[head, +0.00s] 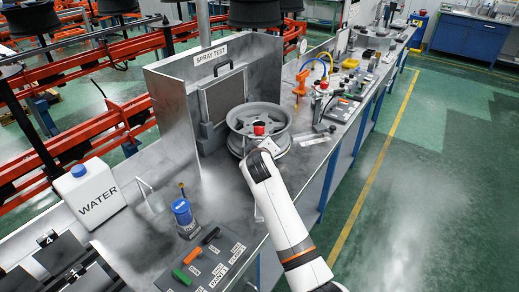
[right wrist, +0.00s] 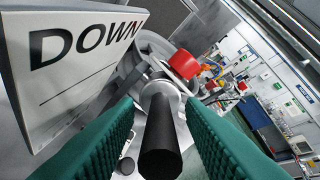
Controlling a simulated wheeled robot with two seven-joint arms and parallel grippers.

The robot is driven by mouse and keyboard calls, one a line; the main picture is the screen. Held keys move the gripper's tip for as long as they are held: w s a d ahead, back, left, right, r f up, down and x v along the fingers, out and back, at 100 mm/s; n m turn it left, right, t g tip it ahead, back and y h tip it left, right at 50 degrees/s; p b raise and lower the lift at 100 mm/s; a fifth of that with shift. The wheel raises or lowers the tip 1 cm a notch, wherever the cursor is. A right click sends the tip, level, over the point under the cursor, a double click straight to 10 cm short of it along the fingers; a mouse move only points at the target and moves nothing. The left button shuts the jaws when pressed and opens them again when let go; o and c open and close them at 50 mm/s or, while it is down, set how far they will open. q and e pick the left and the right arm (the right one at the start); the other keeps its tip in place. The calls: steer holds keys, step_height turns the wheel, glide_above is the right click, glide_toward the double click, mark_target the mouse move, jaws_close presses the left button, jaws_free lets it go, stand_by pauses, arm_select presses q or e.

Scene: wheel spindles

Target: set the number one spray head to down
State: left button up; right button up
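In the right wrist view, a black cylindrical handle (right wrist: 161,140) points toward the camera from a pale metal collar. A white sign reading DOWN (right wrist: 82,45) stands beside it at upper left. Red parts (right wrist: 185,64) show just behind it. My right gripper (right wrist: 160,102) is open, its green pads on either side of the handle with gaps visible. In the head view, my right arm reaches up to a grey wheel (head: 241,126) with a red part (head: 258,128) at its middle; the arm hides the fingers and handle. I see no number one label. My left gripper is not in view.
A metal SPRAY TEST booth (head: 175,92) stands behind the wheel. A white WATER container (head: 92,193), a blue-capped jar (head: 183,212) and a panel with coloured levers (head: 215,262) are on the bench nearer me. An orange stand (head: 300,83) is beyond the wheel.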

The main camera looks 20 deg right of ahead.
steer(key=shift+s+a+r+p, duration=0.15)
steer(key=shift+s+r+p, duration=0.15)
steer(key=shift+p, duration=0.25)
steer(key=p+v, duration=0.8)
steer(key=v, duration=0.3)
steer(key=shift+s+f, duration=0.15)
